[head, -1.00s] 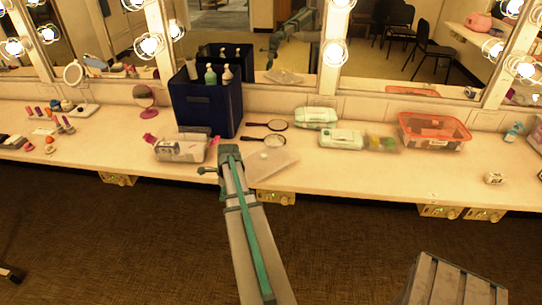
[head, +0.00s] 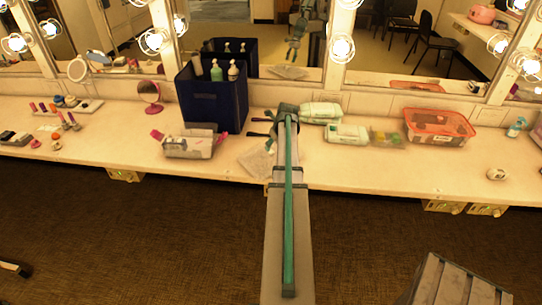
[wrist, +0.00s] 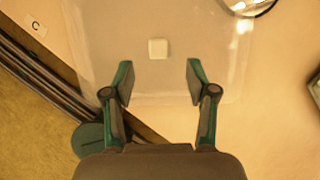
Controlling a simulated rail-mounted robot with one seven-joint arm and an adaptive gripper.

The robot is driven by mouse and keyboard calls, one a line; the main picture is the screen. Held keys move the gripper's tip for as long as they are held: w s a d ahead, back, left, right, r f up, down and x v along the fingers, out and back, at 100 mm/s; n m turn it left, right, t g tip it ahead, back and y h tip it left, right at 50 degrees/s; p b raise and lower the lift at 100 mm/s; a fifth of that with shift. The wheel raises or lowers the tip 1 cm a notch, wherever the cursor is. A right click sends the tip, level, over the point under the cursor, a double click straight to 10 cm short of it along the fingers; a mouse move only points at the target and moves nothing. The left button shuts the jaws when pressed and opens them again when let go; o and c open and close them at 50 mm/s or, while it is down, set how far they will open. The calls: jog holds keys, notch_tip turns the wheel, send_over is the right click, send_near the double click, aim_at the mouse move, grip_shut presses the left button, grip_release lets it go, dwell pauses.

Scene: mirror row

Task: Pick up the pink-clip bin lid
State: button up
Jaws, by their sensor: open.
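The bin lid is a flat, translucent sheet (head: 258,160) lying on the counter right of the clear bin with pink clips (head: 187,146). In the wrist view the lid (wrist: 205,35) fills the upper middle, with a small pale square (wrist: 158,48) on it. My gripper (wrist: 157,80) is open and empty above the lid's near part, with the square ahead of and between its fingertips. I cannot tell the height gap. In the head view my arm hides the fingers and the lid's right part.
A navy caddy with bottles (head: 212,98) stands behind the bin. Wipes packs (head: 347,134) and an orange-rimmed bin (head: 438,127) stand to the right. A round hand mirror's rim (wrist: 250,5) shows beyond the lid. The counter's front edge runs diagonally at left in the wrist view.

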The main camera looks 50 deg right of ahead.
aim_at(271, 151)
jog(key=shift+p+x, duration=1.15)
jog(key=shift+x, duration=1.05)
jog(key=shift+w+f, duration=0.3)
jog(key=shift+f, duration=0.2)
grip_shut()
